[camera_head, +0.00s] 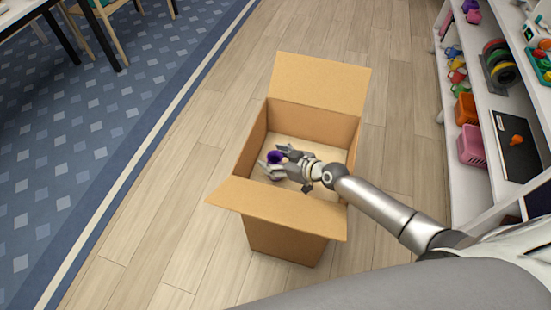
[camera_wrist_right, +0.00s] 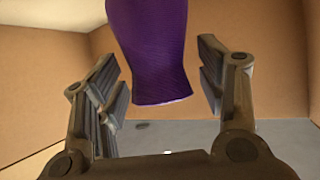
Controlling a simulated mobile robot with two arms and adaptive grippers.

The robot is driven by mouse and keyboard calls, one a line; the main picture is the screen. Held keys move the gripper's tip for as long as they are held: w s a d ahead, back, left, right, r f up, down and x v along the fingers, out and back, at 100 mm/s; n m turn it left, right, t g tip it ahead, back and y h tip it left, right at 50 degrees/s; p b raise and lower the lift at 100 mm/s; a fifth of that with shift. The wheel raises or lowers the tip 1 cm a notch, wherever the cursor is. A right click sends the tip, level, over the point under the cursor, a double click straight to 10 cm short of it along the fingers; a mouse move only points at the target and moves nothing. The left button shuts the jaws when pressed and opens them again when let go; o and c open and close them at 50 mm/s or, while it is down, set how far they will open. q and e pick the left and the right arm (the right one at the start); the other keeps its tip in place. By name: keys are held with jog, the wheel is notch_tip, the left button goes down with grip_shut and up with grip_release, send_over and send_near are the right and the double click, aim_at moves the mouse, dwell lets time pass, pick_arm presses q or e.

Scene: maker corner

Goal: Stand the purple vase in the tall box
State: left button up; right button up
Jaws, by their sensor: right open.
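The tall box (camera_head: 285,248) is an open brown cardboard box standing on the floor. The purple vase (camera_head: 275,157) shows inside the box opening in the head view, partly hidden by my right gripper (camera_head: 272,165). In the right wrist view the vase (camera_wrist_right: 150,55) is between the two fingers of my right gripper (camera_wrist_right: 168,85), with gaps on both sides. The fingers are open. The vase looks upright or nearly so; its upper end is cut off. I cannot tell whether its base touches the box floor. My left gripper is not in view.
The box flaps (camera_head: 320,85) are folded outward at the far and near sides. A white shelf (camera_head: 465,195) with bins and spools stands at the right. A blue rug (camera_head: 90,150) lies at the left. Wooden floor around the box is clear.

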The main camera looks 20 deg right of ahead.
jog(key=v, duration=0.7)
jog(key=shift+s+p, duration=0.2)
jog(key=shift+p, duration=0.15)
jog(key=shift+d+r, duration=0.15)
